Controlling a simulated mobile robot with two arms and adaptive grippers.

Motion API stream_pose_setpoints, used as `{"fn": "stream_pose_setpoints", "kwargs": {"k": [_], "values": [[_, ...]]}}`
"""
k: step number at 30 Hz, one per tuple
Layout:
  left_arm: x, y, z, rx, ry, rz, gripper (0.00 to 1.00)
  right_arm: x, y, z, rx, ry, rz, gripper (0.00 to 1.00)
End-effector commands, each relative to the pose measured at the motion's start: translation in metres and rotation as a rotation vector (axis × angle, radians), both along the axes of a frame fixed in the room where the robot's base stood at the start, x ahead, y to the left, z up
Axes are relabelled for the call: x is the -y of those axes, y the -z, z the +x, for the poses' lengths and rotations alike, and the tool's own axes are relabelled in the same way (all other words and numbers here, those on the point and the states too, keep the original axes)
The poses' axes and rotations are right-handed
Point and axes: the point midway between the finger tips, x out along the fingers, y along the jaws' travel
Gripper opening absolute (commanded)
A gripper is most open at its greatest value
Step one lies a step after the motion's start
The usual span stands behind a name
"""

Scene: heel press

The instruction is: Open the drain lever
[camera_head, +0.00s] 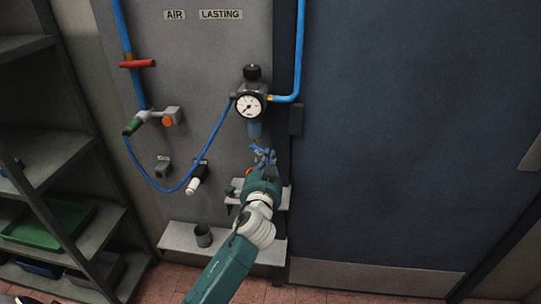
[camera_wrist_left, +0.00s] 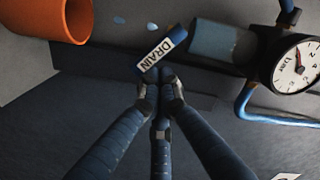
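The lever itself cannot be made out clearly behind the fingertips. My left gripper (camera_wrist_left: 160,92) has dark blue jointed fingers whose tips come close together just below the tag. I cannot tell whether they touch or hold anything. In the head view my left gripper (camera_head: 264,156) is just under the regulator bowl (camera_head: 255,130) and hides what is there. My right gripper is not in view.
The pressure gauge (camera_head: 249,106) sits above the bowl. A red handle (camera_head: 137,64), a green-handled valve (camera_head: 133,125) and a looping blue hose (camera_head: 166,191) are at the left. A ledge with a dark cup (camera_head: 203,236) is below. An orange cylinder (camera_wrist_left: 48,18) is near the fingers.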

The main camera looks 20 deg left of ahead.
Motion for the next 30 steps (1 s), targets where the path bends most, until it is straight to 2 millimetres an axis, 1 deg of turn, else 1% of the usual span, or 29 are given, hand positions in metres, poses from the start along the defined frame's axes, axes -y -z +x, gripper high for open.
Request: {"fn": "stream_pose_setpoints", "kwargs": {"k": [1, 5, 20, 30], "values": [[-0.002, 0.001, 0.0, -0.006, -0.003, 0.026, 0.0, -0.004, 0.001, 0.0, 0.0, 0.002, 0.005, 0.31], [-0.003, 0.004, 0.0, -0.023, -0.002, 0.09, 0.0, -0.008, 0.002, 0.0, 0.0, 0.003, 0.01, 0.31], [-0.008, 0.014, -0.001, -0.085, -0.005, 0.312, 0.0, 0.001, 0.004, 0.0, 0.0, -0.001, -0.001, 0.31], [-0.011, 0.018, -0.002, -0.117, -0.006, 0.426, 0.0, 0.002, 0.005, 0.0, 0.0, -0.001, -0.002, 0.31]]}}
